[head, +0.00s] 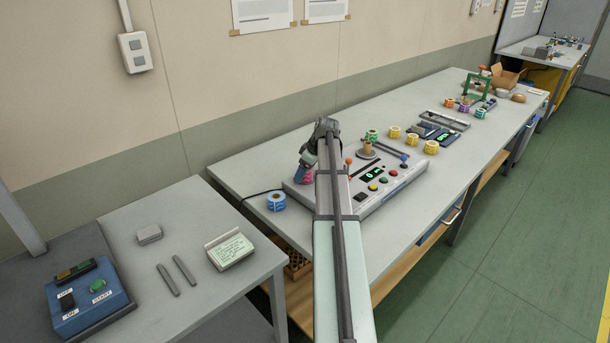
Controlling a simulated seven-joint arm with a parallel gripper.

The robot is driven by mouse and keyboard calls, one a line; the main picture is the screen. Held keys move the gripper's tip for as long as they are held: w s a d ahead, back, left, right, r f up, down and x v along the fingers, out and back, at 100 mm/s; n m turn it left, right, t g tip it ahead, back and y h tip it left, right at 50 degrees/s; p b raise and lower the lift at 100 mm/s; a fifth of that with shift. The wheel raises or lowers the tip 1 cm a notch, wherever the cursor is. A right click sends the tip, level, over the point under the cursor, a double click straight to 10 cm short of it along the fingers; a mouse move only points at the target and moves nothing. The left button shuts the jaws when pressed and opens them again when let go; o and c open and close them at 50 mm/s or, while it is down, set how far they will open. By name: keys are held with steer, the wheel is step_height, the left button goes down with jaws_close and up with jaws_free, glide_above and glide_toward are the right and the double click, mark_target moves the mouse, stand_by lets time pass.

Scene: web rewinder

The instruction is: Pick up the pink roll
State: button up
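The pink roll (303,176) shows in the head view at the left end of the light grey rewinder (402,184), left of my forearm. My gripper (307,162) points down right at the pink roll, at the end of my bent wrist. Its fingers are too small and too covered by the wrist to make out, so I cannot tell whether they are around the roll or just above it. My forearm hides part of the rewinder to the right of the roll.
A blue roll (276,201) stands on the long table (240,174), left of the rewinder. Several yellow rolls (412,139) stand behind it. An upright spindle (368,149) and a lever with an orange knob (349,161) rise from the rewinder. The table's front right is clear.

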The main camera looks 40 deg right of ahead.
steer(key=c, duration=0.8)
steer(key=shift+c, duration=0.2)
steer(key=shift+r, duration=0.15)
step_height(320, 180, up, 10)
